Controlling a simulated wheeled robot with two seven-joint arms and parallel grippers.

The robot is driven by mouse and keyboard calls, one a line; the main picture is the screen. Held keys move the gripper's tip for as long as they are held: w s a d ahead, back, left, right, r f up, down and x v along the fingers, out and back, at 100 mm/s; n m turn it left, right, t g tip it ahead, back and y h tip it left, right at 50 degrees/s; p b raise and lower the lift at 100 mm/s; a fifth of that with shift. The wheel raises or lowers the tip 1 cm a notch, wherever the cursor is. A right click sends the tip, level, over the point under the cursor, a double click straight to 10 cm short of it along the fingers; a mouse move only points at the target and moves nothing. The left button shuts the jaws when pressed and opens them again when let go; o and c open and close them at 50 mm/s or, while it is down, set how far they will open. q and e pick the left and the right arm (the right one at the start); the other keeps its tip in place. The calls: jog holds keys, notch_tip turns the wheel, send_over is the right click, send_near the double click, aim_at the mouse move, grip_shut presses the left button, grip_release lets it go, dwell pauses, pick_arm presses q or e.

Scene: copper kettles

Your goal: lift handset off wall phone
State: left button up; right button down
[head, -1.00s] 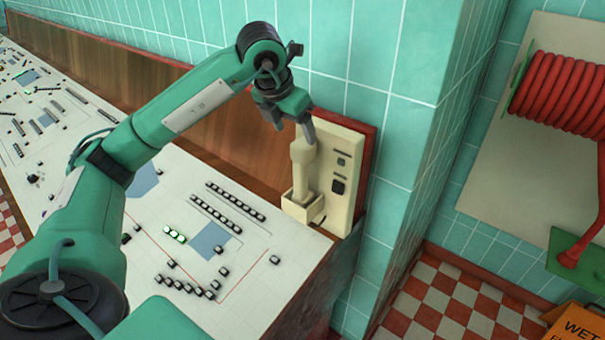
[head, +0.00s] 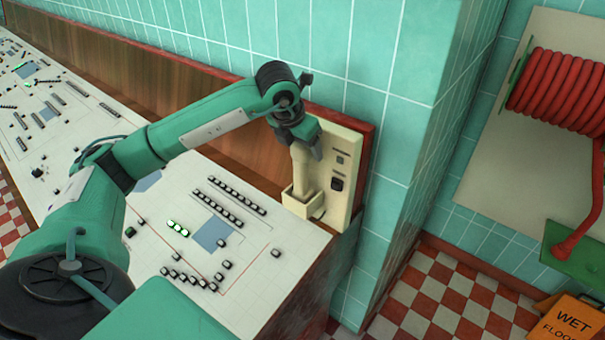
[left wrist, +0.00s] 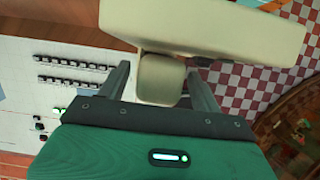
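The cream wall phone (head: 345,148) is on a red backing at the console's end. Its handset (head: 300,172) stands upright with its lower end in the box-like cradle (head: 296,204). My left gripper (head: 307,148) is at the handset's top end. In the left wrist view, the fingers (left wrist: 162,90) are on both sides of the handset's rounded end (left wrist: 160,78). A small gap shows at the left finger; I cannot tell whether the right finger touches. The cream slab above it there looks like the phone's body (left wrist: 215,28). My right gripper is not in view.
The white console (head: 120,225) with rows of buttons lies below my left arm. A tiled wall corner (head: 425,130) is right of the phone. A red hose reel (head: 555,95) and an orange wet floor sign (head: 572,322) are farther right. The checkered floor (head: 440,290) is clear between.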

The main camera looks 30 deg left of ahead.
pick_arm(q)
jog(key=c, duration=1.3)
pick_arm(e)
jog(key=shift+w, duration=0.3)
pick_arm(q)
jog(key=shift+r, duration=0.2)
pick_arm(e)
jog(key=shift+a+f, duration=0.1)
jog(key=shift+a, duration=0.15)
